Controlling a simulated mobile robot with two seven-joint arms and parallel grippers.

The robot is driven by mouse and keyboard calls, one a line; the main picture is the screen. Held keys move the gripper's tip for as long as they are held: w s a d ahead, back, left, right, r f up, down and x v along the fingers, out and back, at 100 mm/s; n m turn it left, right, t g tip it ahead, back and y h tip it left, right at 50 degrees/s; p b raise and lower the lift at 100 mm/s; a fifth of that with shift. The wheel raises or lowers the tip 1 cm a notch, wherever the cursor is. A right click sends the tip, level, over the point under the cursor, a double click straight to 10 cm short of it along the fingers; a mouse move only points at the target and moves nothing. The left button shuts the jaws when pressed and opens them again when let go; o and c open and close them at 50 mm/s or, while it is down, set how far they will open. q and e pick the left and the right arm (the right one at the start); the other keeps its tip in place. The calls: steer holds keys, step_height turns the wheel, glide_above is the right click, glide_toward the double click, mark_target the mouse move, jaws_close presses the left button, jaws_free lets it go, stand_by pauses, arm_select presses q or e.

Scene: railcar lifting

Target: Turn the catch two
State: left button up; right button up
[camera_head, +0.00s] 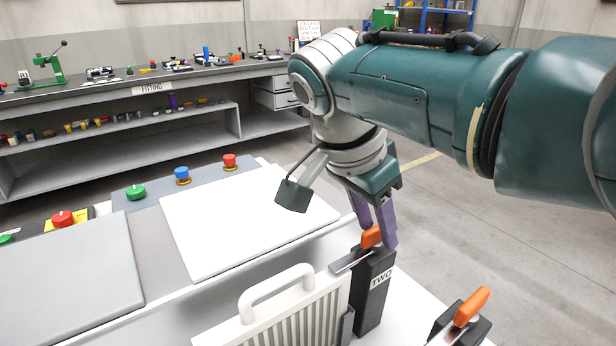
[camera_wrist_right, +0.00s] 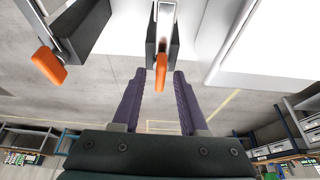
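Catch two has an orange handle (camera_head: 371,238) and a metal bar on a dark post labelled TWO (camera_head: 374,285). My right gripper (camera_head: 378,222), with purple fingers, points down at this handle from behind. In the right wrist view the fingers are apart, and the orange handle (camera_wrist_right: 161,72) lies between their tips, with a gap on each side. The handle does not look gripped. My left gripper is not in view.
Another catch with an orange handle (camera_head: 471,306) stands at the lower right. A white ribbed part with a loop handle (camera_head: 278,292) is left of catch two. A panel with coloured knobs (camera_head: 182,176) lies behind a white plate (camera_head: 240,222). A workbench (camera_head: 150,90) stands at the back.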

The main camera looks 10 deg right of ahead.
mark_target(351, 260)
steer(key=shift+a, duration=0.1)
steer(key=shift+a+r, duration=0.1)
steer(key=shift+r, duration=0.25)
steer(key=p+v, duration=0.2)
steer(key=v, duration=0.7)
steer(key=shift+s+r, duration=0.15)
